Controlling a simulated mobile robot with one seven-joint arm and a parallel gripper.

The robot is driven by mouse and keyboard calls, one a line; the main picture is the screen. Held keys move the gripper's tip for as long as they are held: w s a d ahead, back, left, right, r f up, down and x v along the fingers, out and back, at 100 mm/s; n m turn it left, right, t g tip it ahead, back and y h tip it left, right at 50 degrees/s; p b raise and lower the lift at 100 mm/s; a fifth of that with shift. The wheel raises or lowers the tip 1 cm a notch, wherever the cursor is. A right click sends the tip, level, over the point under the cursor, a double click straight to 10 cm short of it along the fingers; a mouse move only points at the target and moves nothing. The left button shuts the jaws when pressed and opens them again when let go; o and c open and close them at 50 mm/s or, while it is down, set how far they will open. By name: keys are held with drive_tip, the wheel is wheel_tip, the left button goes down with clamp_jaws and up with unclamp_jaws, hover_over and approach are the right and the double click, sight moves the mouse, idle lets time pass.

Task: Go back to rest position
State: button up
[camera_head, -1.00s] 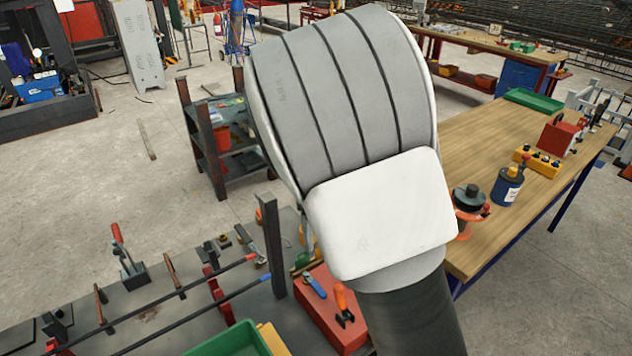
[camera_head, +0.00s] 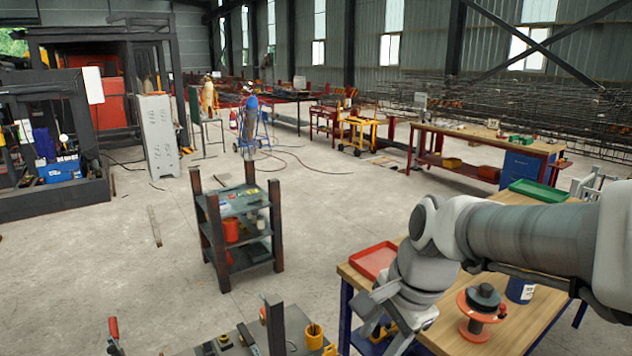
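My arm (camera_head: 530,238) reaches in from the right edge, bent at a grey joint above the near wooden workbench (camera_head: 535,338). My gripper (camera_head: 382,325) hangs below the wrist at the bench's left end, pointing down. Its fingertips are hard to make out, and I cannot tell whether it is open or shut. I see no held object clearly. A yellow thing shows just behind it, partly hidden.
A red tray (camera_head: 372,260) and an orange reel (camera_head: 476,326) lie on the bench close to my arm. A green tray (camera_head: 538,190) is farther back. A dark shelf rack (camera_head: 238,225) stands left, with open floor (camera_head: 120,255) beyond it.

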drive_tip(key=s+d+r+n+t+h, duration=0.1)
drive_tip(key=s+d+n, duration=0.1)
drive_tip(key=s+n, duration=0.3)
drive_tip(key=s+d+r+n+t+h, duration=0.1)
drive_tip(key=s+d+r+n+t, duration=0.1)
drive_tip(key=s+n, duration=0.3)
drive_tip(key=n, duration=0.2)
drive_tip(key=shift+d+r+n, duration=0.3)
drive_tip(key=shift+d+n, duration=0.05)
drive_tip(key=shift+n, duration=0.05)
idle(0.8)
